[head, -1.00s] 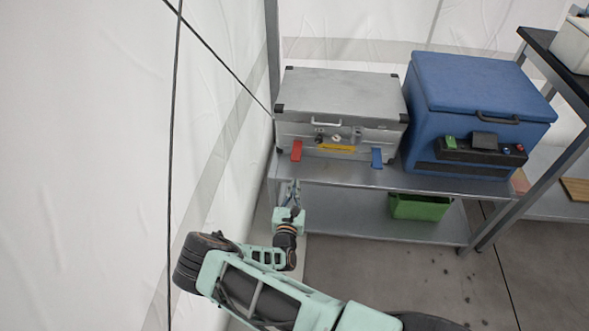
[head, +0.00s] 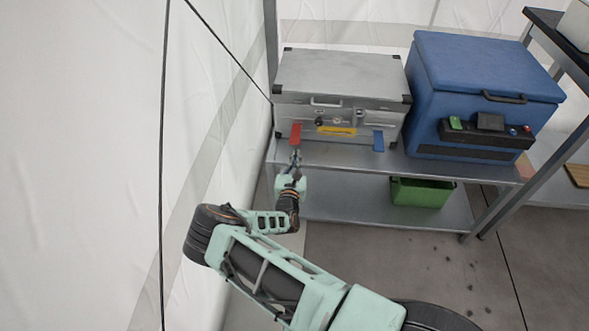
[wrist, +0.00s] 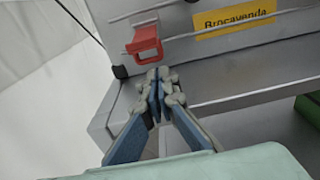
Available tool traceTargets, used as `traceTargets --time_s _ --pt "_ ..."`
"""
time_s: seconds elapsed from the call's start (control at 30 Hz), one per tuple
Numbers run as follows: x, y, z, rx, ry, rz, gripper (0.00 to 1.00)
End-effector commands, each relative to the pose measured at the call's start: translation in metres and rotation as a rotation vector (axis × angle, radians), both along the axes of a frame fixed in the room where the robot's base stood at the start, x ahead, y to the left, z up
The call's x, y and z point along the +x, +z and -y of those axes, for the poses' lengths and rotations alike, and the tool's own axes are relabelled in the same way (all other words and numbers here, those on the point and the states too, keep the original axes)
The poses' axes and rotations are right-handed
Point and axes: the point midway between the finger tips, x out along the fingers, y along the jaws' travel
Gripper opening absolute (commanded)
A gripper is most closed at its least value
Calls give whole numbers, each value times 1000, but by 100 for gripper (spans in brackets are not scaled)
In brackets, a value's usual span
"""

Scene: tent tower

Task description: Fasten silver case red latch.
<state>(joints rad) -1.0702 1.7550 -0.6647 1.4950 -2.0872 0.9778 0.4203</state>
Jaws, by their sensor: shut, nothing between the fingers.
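The silver case (head: 340,75) stands closed-lidded on the upper shelf of a metal rack. Its red latch (head: 295,133) hangs at the front left; in the wrist view the red latch (wrist: 145,43) is a looped tab sticking out from the case front. A blue latch (head: 378,141) hangs at the front right. My gripper (head: 294,155) is just below the red latch, pointing up at it. In the wrist view my gripper (wrist: 158,80) is shut and empty, its fingertips close under the latch's lower edge. I cannot tell whether they touch it.
A blue cooler (head: 480,80) stands right of the case on the metal shelf (head: 330,153). A green bin (head: 421,191) sits on the lower shelf. A rack post (head: 271,40) and the white tent wall (head: 80,150) are close on the left. A yellow label (head: 337,131) is on the case front.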

Motion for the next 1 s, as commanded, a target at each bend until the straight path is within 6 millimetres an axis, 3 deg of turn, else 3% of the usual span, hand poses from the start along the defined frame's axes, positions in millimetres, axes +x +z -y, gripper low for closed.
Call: traceTargets --time_s 0.3,1.0 --pt "24 -2 1 1 -1 0 0" --pt "25 3 -8 3 0 -25 0"
